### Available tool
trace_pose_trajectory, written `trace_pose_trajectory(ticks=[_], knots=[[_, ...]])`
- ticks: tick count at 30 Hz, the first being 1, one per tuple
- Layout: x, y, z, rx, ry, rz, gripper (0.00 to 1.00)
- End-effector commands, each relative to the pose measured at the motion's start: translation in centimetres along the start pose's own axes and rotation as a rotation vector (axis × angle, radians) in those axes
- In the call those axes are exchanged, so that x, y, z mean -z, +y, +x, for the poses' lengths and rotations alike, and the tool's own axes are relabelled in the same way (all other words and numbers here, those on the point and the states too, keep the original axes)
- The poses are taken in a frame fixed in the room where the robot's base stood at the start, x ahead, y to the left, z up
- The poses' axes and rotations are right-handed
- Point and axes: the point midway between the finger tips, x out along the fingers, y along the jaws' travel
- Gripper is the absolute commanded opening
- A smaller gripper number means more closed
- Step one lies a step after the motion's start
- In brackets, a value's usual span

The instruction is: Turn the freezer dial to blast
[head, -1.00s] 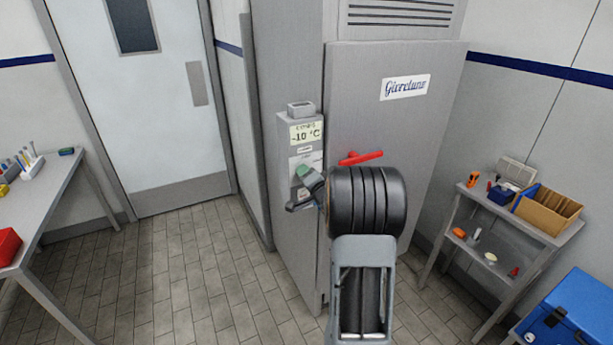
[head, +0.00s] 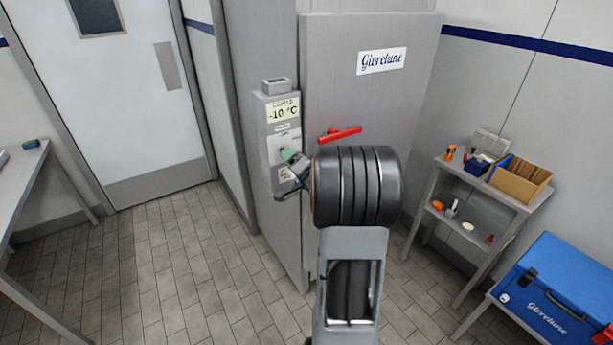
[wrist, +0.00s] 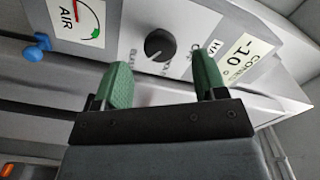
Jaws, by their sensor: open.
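The freezer's control panel (head: 269,143) is on the narrow face left of the freezer door, with a display reading -10 °C (head: 283,110). In the wrist view the black round dial (wrist: 160,45) sits on the panel, just beyond and between my fingertips, with a gap to them. Some lettering beside the dial is partly hidden by a finger, and I cannot read the dial's setting. My gripper (wrist: 162,84) has green pads spread apart with nothing between them. In the head view my gripper (head: 289,156) is in front of the panel and hides the dial.
The freezer door (head: 345,95) has a red handle (head: 340,134) close to my arm. An AIR gauge (wrist: 85,18) and a blue knob (wrist: 33,54) show in the wrist view. A shelf (head: 500,190) and blue cooler (head: 560,280) stand right. The floor at left is clear.

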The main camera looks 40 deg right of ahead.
Motion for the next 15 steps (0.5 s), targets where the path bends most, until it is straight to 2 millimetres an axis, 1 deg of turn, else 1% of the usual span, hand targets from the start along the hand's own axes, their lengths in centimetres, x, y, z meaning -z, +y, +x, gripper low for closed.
trace_pose_trajectory(ticks=[1, 6, 10, 15], knots=[[0.0, 0.2, -1.2, -0.001, 0.003, 0.0, 0.65], [0.0, 0.1, -4.5, -0.001, 0.004, 0.0, 0.65], [0.0, 0.1, -6.5, 0.0, 0.003, 0.001, 0.65], [0.0, 0.1, -8.1, -0.001, 0.001, 0.0, 0.65]])
